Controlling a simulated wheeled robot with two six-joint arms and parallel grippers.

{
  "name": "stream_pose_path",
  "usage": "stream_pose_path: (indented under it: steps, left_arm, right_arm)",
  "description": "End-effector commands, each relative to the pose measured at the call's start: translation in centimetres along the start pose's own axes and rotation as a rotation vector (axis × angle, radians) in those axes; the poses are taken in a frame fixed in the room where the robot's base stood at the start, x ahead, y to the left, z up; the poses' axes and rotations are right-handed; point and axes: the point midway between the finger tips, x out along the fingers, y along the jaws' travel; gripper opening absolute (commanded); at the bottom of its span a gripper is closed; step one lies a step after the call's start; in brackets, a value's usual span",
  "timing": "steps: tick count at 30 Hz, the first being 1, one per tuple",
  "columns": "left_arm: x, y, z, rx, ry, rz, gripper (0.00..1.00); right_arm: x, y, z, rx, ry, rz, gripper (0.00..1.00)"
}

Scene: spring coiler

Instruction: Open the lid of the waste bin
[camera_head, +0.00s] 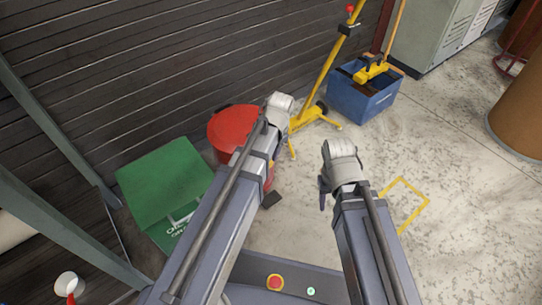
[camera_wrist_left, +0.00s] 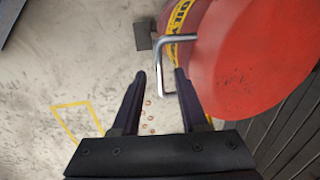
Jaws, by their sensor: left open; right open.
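The waste bin is a round red can with a yellow label band (camera_wrist_left: 182,20) and a red lid. In the head view the lid (camera_head: 232,124) looks closed, and my left arm hides part of the bin. In the left wrist view the lid (camera_wrist_left: 255,60) fills the upper right, and a bent metal handle (camera_wrist_left: 163,66) sticks out at its edge. My left gripper (camera_wrist_left: 162,78) is open, with the handle showing between its fingertips. I cannot tell whether they touch. My right gripper (camera_head: 324,190) is open and empty above the floor, right of the bin.
A green bin (camera_head: 165,180) stands left of the red one. A dark pedal-like block (camera_wrist_left: 143,36) is by the red bin's base. A blue mop bucket (camera_head: 362,98) and a yellow stand (camera_head: 328,68) are behind. A yellow floor square (camera_head: 418,192) lies at right.

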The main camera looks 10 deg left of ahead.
Motion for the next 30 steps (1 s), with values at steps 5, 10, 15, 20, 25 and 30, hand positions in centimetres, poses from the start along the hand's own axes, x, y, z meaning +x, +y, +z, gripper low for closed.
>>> stream_pose_path:
  steps: [5, 10, 15, 20, 25, 30]
  left_arm:
    - [0.26, -0.03, 0.00, 0.000, 0.000, 0.000, 0.43]
    - [0.22, -0.02, 0.01, 0.000, 0.000, 0.000, 0.39]
    - [0.22, -0.02, 0.01, 0.000, 0.000, 0.000, 0.20]
    - [0.22, -0.01, 0.00, 0.000, 0.000, 0.000, 0.02]
    - [0.22, -0.02, 0.00, 0.000, 0.000, 0.000, 0.00]
    - [0.22, -0.02, -0.01, 0.000, 0.000, 0.000, 0.00]
  right_arm:
    - [0.25, -0.02, -0.02, 0.000, 0.000, 0.000, 0.50]
    - [0.21, -0.02, -0.02, 0.000, 0.000, 0.000, 0.50]
    - [0.21, -0.02, -0.02, 0.000, 0.000, 0.000, 0.50]
    - [0.22, -0.02, -0.02, 0.000, 0.000, 0.000, 0.50]
    - [0.22, -0.02, -0.02, 0.000, 0.000, 0.000, 0.50]
    - [0.22, -0.02, -0.02, 0.000, 0.000, 0.000, 0.50]
